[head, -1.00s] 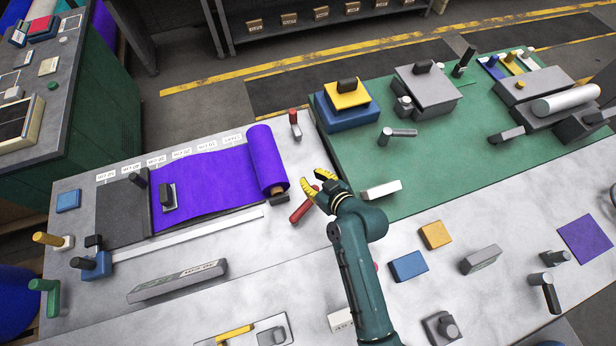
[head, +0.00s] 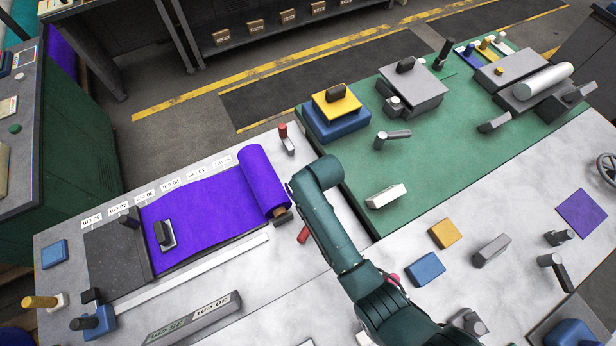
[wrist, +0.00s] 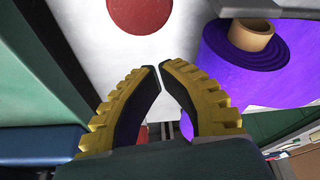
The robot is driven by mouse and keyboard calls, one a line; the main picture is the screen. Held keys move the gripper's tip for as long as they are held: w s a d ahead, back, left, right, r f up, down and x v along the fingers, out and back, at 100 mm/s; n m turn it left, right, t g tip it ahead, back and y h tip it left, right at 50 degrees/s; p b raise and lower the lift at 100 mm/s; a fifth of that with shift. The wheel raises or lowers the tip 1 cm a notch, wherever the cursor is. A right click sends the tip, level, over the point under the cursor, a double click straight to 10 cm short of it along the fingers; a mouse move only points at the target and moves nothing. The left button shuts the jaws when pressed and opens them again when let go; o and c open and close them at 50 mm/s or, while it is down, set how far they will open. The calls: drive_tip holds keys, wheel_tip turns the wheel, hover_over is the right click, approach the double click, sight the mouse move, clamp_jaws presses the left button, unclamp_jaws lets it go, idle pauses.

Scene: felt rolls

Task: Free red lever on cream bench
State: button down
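A lever with an upright red handle (head: 283,130) stands on the pale bench beyond the purple roll. A second red cylindrical piece (head: 303,234) lies lower on the bench near the roll's end, partly behind my arm. In the wrist view a flat red disc (wrist: 140,12) shows over a white surface ahead of my fingers; I cannot tell which red piece it is. My gripper (wrist: 160,66) has its yellow-backed fingertips almost together, with nothing seen between them. It is apart from the disc in the picture. In the head view my arm hides the gripper.
The purple felt roll (head: 262,180) lies close by; its cardboard core (wrist: 250,35) shows at upper right in the wrist view. A green mat (head: 365,165) holds blocks and fixtures to the right. Yellow (head: 447,233) and blue (head: 425,268) blocks sit right of my arm.

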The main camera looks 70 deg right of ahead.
drive_tip(key=s+a, duration=0.1)
drive_tip(key=s+a+p, duration=0.1)
drive_tip(key=s, duration=0.1)
drive_tip(key=shift+s, duration=0.15)
drive_tip(key=shift+p, duration=0.3)
drive_tip(key=s+a+m+g+h+p, duration=0.1)
drive_tip(key=s+m+p, duration=0.3)
drive_tip(key=s+p, duration=0.2)
drive_tip(key=shift+a+m, duration=0.3)
drive_tip(key=shift+a, duration=0.1)
drive_tip(key=shift+f, duration=0.1)
idle(0.5)
